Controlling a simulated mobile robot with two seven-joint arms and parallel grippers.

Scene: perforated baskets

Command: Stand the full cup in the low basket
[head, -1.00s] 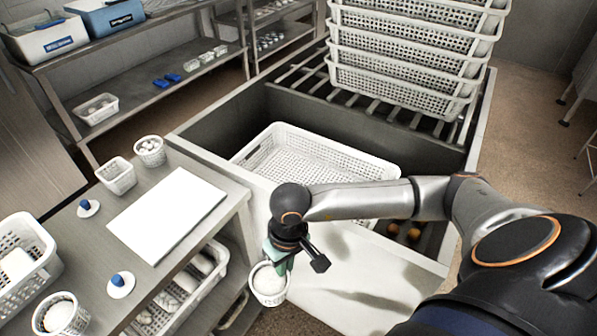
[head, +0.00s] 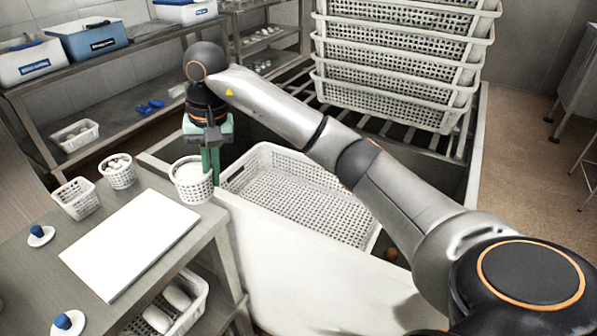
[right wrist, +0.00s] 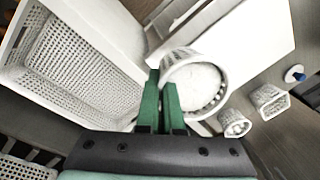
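A white perforated cup (head: 191,182) filled to near its rim with something white hangs upright from my right gripper (head: 211,168). The green fingers are shut on the cup's wall at its rim, and the cup also shows in the right wrist view (right wrist: 205,92). The wide, low white basket (head: 285,198) sits in the sink, to the right of the cup. It looks empty where it shows; my right arm hides part of its far right side. It also shows at the left in the right wrist view (right wrist: 75,75). My left gripper is not in view.
A white board (head: 130,245) lies on the side table. Two small perforated cups (head: 118,171) (head: 77,198) and blue-knobbed discs (head: 40,236) stand beside it. A basket with pale rolls (head: 170,305) sits under the tabletop.

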